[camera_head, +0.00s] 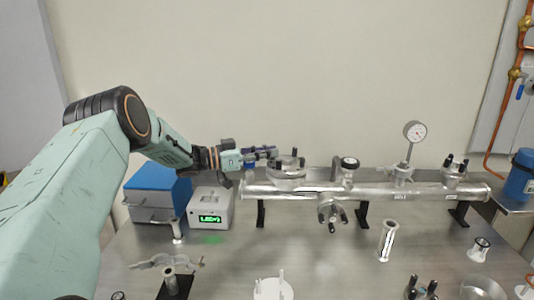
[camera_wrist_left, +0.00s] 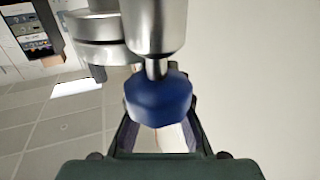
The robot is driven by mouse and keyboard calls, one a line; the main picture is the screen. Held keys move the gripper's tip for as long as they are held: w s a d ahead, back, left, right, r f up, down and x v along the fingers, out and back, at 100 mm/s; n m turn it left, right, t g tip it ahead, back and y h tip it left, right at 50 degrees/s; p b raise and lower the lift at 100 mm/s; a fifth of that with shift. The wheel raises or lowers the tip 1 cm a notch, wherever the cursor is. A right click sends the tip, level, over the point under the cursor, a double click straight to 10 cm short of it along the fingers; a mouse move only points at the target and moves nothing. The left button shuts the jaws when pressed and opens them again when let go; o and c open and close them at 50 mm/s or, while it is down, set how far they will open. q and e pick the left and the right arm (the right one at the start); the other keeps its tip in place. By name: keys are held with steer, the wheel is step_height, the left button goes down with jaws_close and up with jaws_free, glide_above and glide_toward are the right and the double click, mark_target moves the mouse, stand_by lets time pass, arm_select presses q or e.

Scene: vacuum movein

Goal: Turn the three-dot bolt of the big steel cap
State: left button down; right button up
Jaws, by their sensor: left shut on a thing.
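The big steel cap (camera_head: 288,173) sits on top of the left end of the long steel pipe, with dark upright bolts around it. My left gripper (camera_head: 271,152) reaches in from the left, level with the bolt tops. It is shut on a bolt at the cap's left side; the fingers hide most of that bolt. The dots on the bolts are too small to tell. In the left wrist view, a blue knob (camera_wrist_left: 158,99) on a short steel rod covers much of the space between the fingers. Stacked steel discs (camera_wrist_left: 96,40) show behind it. My right gripper is not in view.
The steel pipe (camera_head: 330,190) runs right along the bench, with a pressure gauge (camera_head: 415,131) and another bolted cap (camera_head: 455,170). A blue-lidded box (camera_head: 155,189) and a white device with a green display (camera_head: 209,208) stand below my left arm.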

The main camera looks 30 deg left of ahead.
arm_select(q)
steer(key=c, duration=1.6)
jaws_free()
steer(key=shift+c, duration=0.2)
steer(key=v, duration=1.2)
steer(key=shift+o, duration=0.5)
